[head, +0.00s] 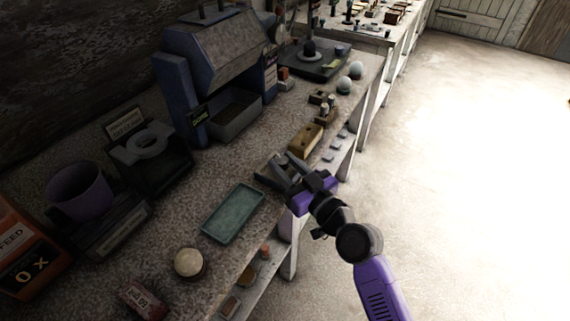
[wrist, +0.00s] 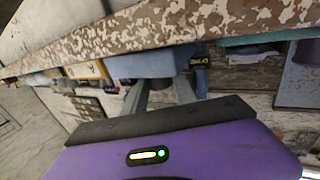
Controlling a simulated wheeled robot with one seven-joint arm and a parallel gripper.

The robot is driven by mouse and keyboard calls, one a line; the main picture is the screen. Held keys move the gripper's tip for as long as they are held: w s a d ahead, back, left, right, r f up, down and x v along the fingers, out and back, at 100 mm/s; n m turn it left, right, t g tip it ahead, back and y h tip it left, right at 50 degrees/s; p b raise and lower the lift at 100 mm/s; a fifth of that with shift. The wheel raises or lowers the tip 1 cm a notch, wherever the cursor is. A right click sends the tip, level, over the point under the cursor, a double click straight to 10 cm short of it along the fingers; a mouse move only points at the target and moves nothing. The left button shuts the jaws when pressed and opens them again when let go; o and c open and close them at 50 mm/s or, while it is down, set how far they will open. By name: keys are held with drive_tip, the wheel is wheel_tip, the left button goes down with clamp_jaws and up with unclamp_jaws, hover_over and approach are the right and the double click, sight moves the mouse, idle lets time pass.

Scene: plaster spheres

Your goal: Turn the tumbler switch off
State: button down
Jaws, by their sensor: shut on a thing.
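My gripper (head: 283,169) reaches over the bench's front edge, just right of the teal tray, with its fingers around a blue-grey block-like thing (wrist: 140,63). In the wrist view the fingers (wrist: 162,95) come up against it, and its far side is hidden. I cannot make out a tumbler switch for certain in either view. A blue-grey press-like machine (head: 215,60) stands at the back of the bench.
The speckled bench (head: 165,235) carries a teal tray (head: 232,212), a round pale disc (head: 188,262) and a purple cup (head: 78,190). A wooden block with holes (head: 305,139) lies just beyond my gripper. Pale spheres (head: 344,85) stand farther along. The floor at right is clear.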

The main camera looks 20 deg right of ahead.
drive_tip(key=shift+d+f+n+y+b, duration=0.15)
drive_tip(key=shift+f+n+y+b, duration=0.25)
drive_tip(key=shift+b, duration=0.7)
drive_tip(key=y+b, duration=0.1)
drive_tip(key=b, duration=0.1)
drive_tip(key=shift+n+b, duration=0.3)
drive_tip(key=y+b, duration=0.1)
drive_tip(key=n+g+y+b, duration=0.1)
drive_tip(key=b, duration=0.1)
drive_tip(key=n+y+b, duration=0.1)
drive_tip(key=b, duration=0.1)
drive_tip(key=shift+w+d+r+g+y, duration=0.15)
drive_tip(key=shift+d+g+y, duration=0.15)
drive_tip(key=shift+g, duration=0.1)
drive_tip(key=n+g+y+b, duration=0.3)
drive_tip(key=n+y+b, duration=0.1)
drive_tip(key=shift+w+d+g+y+b, duration=0.2)
drive_tip(key=shift+g+y+b, duration=0.1)
drive_tip(key=shift+g, duration=0.1)
drive_tip(key=n+g+y+b, duration=0.2)
drive_tip(key=g, duration=0.1)
drive_tip(key=n+g+y+b, duration=0.1)
drive_tip(key=n+g+b, duration=0.1)
drive_tip(key=n+g, duration=0.1)
drive_tip(key=shift+w+r+g+y+b, duration=0.2)
drive_tip(key=shift+g+y+b, duration=0.15)
drive_tip(key=shift+g+y, duration=0.05)
drive_tip(key=c, duration=1)
unclamp_jaws()
